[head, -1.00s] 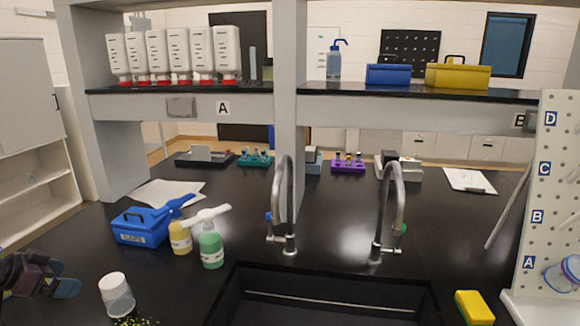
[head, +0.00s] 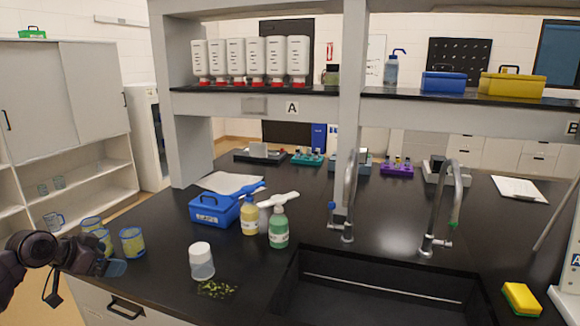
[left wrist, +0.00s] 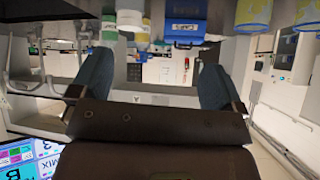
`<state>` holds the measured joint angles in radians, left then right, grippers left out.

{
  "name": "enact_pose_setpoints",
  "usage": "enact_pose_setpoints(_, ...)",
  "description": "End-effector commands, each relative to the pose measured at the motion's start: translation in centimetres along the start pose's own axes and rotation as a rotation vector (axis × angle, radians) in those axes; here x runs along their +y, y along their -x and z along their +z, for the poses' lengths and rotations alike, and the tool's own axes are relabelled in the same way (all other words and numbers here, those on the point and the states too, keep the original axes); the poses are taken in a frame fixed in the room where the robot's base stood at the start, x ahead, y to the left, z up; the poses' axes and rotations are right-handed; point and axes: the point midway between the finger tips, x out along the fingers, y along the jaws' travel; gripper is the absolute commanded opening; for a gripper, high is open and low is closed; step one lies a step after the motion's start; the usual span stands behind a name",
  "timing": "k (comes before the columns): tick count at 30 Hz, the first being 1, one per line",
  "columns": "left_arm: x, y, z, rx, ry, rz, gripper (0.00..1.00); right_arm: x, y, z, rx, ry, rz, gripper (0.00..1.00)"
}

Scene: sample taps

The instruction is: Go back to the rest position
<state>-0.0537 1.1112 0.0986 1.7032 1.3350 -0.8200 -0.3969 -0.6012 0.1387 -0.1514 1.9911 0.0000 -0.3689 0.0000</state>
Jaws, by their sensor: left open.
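My left gripper (head: 108,266) is at the lower left in the head view, beside the bench's left corner. In the left wrist view its two blue-grey fingers (left wrist: 153,82) stand wide apart with nothing between them. Several cups with yellow and blue bands (head: 131,242) stand close by it, partly behind the gripper. Whether it touches one I cannot tell. A white-lidded clear jar (head: 202,262) stands to the right of the gripper, with green bits (head: 217,289) on the bench in front of it. My right gripper is not in view.
A blue box (head: 214,210), a yellow-labelled bottle (head: 249,216) and a green bottle (head: 278,229) stand mid-bench. Two taps (head: 350,200) (head: 440,215) rise behind the black sink (head: 370,290). A yellow sponge (head: 521,299) lies at right. The floor left of the bench is partly visible.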

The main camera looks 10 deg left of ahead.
Motion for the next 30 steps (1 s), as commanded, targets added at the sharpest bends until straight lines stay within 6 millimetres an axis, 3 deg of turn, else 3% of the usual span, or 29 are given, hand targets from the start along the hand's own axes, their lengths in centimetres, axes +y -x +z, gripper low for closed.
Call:
enact_pose_setpoints(5,0.6,-1.5,0.4,0.044,-0.044,-0.110,0.94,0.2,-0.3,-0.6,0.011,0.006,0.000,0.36)
enact_pose_setpoints(11,4.5,-4.5,4.2,0.104,-0.076,-0.198,0.94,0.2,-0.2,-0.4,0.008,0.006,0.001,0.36)
enact_pose_setpoints(21,17.1,-8.0,12.3,0.203,-0.076,-0.253,0.94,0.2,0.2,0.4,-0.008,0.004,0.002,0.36)
enact_pose_setpoints(30,28.7,-7.8,17.8,0.216,0.002,-0.264,0.94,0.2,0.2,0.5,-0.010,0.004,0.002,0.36)
